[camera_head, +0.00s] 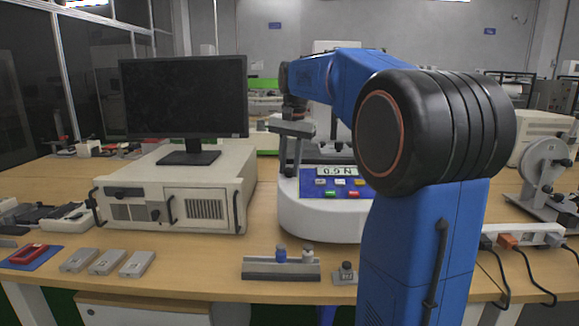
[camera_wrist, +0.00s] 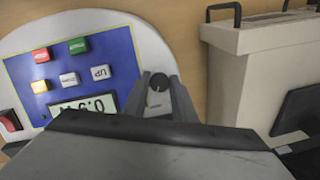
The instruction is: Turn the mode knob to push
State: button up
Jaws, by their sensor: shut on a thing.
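The mode knob (camera_wrist: 157,83) is a small dark round knob on the pale base of the test machine, beside its blue panel (camera_wrist: 75,70). In the wrist view it sits between the two grey fingers of my gripper (camera_wrist: 160,90), which is shut on it. A small light mark shows on the knob, but I cannot read any mode labels. In the head view my gripper (camera_head: 290,168) points down at the left side of the machine (camera_head: 315,222) and hides the knob. The panel has a display (camera_head: 337,171) and several coloured buttons.
A monitor (camera_head: 185,97) stands on a beige instrument box (camera_head: 172,200) to the left. Grey blocks (camera_head: 108,262), a holder with small fixtures (camera_head: 281,269) and a red piece on a blue mat (camera_head: 28,254) lie along the front of the table. A power strip (camera_head: 525,235) is at right.

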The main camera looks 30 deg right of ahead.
jog(key=o, duration=1)
jog(key=shift+o, duration=0.2)
notch_tip(320, 180, up, 17)
jog(key=s, duration=0.2)
jog(key=shift+d+r, duration=0.15)
jog(key=shift+s, duration=0.1)
